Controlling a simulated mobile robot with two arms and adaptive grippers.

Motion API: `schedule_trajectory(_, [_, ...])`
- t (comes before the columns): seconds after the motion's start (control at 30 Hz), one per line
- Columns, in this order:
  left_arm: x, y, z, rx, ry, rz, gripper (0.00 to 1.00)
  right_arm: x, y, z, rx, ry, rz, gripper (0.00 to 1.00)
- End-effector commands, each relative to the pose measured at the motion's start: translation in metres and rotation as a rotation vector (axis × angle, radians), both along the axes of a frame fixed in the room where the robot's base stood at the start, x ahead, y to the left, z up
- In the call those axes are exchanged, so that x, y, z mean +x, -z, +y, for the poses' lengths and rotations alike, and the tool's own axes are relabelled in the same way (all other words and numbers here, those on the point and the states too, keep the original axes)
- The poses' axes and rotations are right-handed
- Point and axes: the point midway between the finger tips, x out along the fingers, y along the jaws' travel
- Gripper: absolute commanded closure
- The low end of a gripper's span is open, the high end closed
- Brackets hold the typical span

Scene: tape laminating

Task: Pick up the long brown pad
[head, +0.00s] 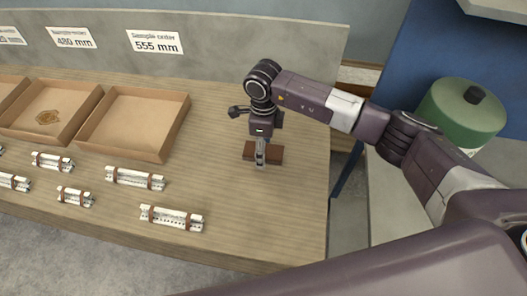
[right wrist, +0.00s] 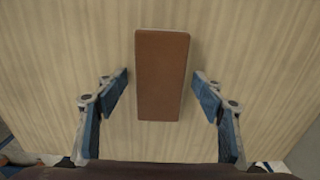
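The long brown pad (right wrist: 162,75) lies flat on the wooden table in the right wrist view, its long side running up the picture. In the head view the pad (head: 273,154) is near the table's right end, partly hidden behind my right gripper (head: 261,160). My right gripper (right wrist: 160,95) is open and points down at the pad. Its blue-padded fingers stand on either side of the pad's near half, with a gap on each side. Nothing is between the fingers except the pad below them. My left gripper is not in view.
Several white devices with brown bands, such as this one (head: 172,218), lie on the table's left half. Open cardboard trays (head: 133,153) stand behind them, below a grey back panel with labels. A green canister (head: 462,112) stands right of the table.

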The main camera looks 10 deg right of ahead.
Motion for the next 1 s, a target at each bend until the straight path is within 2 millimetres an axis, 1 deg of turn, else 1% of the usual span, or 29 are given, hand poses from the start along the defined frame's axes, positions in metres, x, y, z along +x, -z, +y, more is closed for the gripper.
schedule_trajectory(0.03, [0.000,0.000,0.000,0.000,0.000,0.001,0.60,0.000,0.000,0.000,0.000,0.000,0.000,0.45])
schedule_trajectory(0.37, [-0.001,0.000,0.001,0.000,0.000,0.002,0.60,0.000,0.000,0.000,0.000,0.000,0.000,0.81])
schedule_trajectory(0.6, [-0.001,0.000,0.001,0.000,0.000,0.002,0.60,0.000,-0.001,0.000,0.000,0.000,0.000,0.81])
schedule_trajectory(0.77, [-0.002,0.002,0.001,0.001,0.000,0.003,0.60,0.001,-0.009,0.000,0.001,0.000,-0.003,0.81])
schedule_trajectory(0.87, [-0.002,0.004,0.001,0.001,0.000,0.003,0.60,0.002,-0.020,0.000,0.000,-0.001,-0.004,0.81])
schedule_trajectory(1.0, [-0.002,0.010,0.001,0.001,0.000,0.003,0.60,0.002,-0.047,0.000,0.002,-0.001,-0.006,0.81])
